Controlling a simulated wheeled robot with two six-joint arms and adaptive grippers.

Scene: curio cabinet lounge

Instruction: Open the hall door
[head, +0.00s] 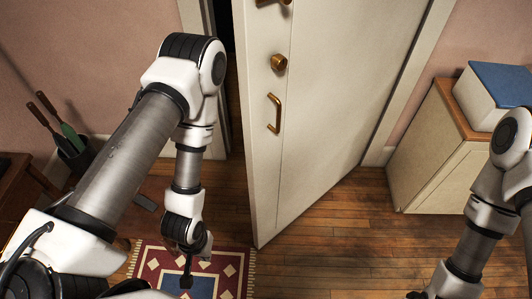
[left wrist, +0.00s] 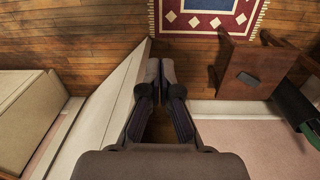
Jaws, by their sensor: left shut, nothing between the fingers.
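The white hall door (head: 325,110) stands partly open, its free left edge swung toward me and its hinge side at the right. A dark gap shows between that edge and the left door frame (head: 190,15). The door has a brass pull handle (head: 274,113) and a round brass knob (head: 279,62). My left gripper (head: 187,278) is shut and empty, pointing down over the rug, left of the door edge and apart from the handle. In the left wrist view the door (left wrist: 112,92) is just left of the shut fingers. My right gripper (head: 418,295) is mostly cut off.
A red and blue rug (head: 234,272) lies on the wood floor before the opening. A cream cabinet (head: 430,150) with a blue-topped box (head: 490,90) stands right. At the left are a wooden table (head: 22,180) and a dark holder (head: 75,155) with tools.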

